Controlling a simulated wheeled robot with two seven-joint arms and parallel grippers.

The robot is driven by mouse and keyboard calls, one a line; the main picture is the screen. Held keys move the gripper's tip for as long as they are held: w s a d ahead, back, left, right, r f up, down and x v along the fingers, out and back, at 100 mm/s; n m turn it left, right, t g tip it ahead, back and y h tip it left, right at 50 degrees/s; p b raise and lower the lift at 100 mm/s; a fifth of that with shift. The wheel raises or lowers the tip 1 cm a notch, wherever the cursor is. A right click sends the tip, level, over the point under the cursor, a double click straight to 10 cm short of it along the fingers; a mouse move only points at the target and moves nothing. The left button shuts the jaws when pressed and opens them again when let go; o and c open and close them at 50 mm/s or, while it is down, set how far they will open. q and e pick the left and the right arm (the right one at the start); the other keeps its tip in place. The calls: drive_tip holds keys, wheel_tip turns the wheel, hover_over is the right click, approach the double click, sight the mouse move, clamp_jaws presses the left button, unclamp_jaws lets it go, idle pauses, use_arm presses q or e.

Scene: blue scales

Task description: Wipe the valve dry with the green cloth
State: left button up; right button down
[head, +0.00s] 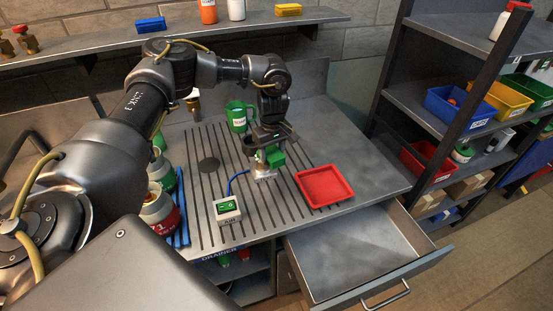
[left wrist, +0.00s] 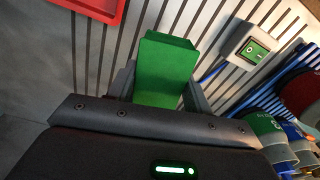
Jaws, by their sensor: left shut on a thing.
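My left gripper (head: 266,157) is shut on a green block-shaped thing (left wrist: 165,70), which shows between its fingers in the left wrist view. It could be the folded green cloth; I cannot tell for sure. In the head view it is over a small pale metal plate (head: 263,175) on the counter; whether it touches the plate is unclear. Brass valve-like fittings with red tops (head: 26,40) stand at the far left of the upper shelf. I cannot make out a valve on the plate. My right gripper is not in view.
An empty drawer (head: 355,250) is open in front.

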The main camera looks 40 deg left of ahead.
use_arm(q)
drive_tip(key=a+f+b, duration=0.1)
drive_tip(key=w+a+b, duration=0.1)
drive_tip(key=a, duration=0.1)
drive_tip(key=shift+w+f, duration=0.2)
drive_tip(key=shift+f, duration=0.15)
drive_tip(key=shift+w+a+f+b, duration=0.1)
drive_tip(key=shift+w+a+b, duration=0.1)
drive_tip(key=shift+a+b, duration=0.35)
drive_tip(key=shift+w+a+b, duration=0.1)
drive_tip(key=shift+b, duration=0.2)
drive_tip(key=shift+f, duration=0.15)
drive_tip(key=shift+f, duration=0.4)
drive_tip(key=shift+w+a+r+b, duration=0.1)
drive_tip(key=shift+w+a+b, duration=0.1)
drive_tip(key=shift+a, duration=0.2)
drive_tip(key=shift+w+a+b, duration=0.15)
drive_tip(key=shift+a+b, duration=0.05)
drive_tip(key=shift+a, duration=0.2)
drive_tip(key=shift+s+d, duration=0.1)
drive_tip(key=shift+d, duration=0.05)
